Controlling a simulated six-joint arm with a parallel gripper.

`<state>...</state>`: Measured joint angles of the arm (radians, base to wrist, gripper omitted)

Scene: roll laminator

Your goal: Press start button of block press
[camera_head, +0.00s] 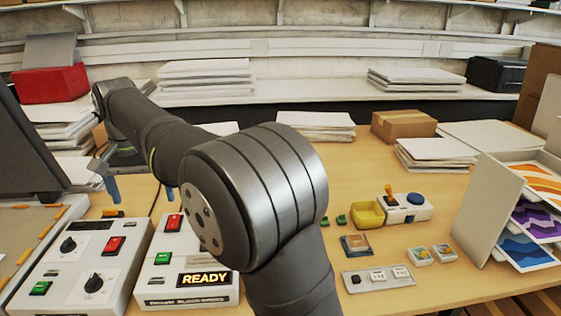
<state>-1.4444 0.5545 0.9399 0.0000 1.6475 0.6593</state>
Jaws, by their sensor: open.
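A light grey control box (160,283) stands at the front, left of centre, with a lit "READY" display (204,279). The small print on its front seems to read block press, but is hard to make out. My arm crosses in front and hides the box's right and rear parts. My gripper (114,187) points down behind the boxes, left of my arm. A blue fingertip shows, apart from any button; the rest is partly hidden by my arm.
A second control box (75,268) stands close on the left, with black knobs and its own green and red buttons. A large dark machine (30,150) is at the far left. Right of my arm are a yellow tray (367,214), small switch panels and a cardboard box (403,126).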

